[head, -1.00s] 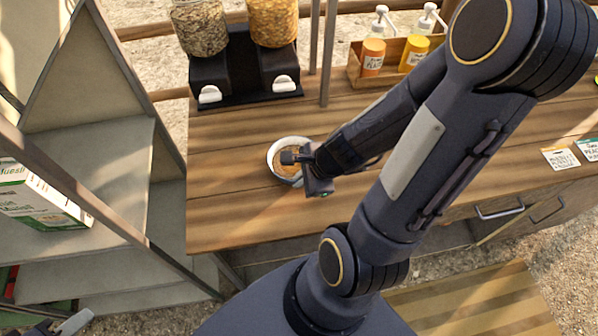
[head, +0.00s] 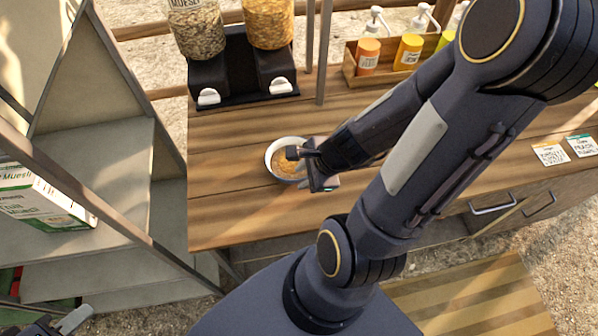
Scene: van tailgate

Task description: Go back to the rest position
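A white bowl (head: 269,164) with brown flakes in it stands on the wooden counter (head: 230,215). My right gripper (head: 298,158) is at the bowl's right side, with a dark finger over the rim. Its other finger is not clear, so I cannot tell how far it is open or whether it touches the bowl. My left gripper (head: 68,322) shows only in part at the bottom left corner, away from the counter. Its opening cannot be made out.
Cereal dispensers (head: 235,70) stand behind the bowl, near a thin post (head: 326,60). A wooden caddy (head: 352,70) holds bottles. Cards (head: 549,154) lie at right. Grey shelves (head: 95,185) with a muesli box (head: 40,205) are at left. The counter's front left is clear.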

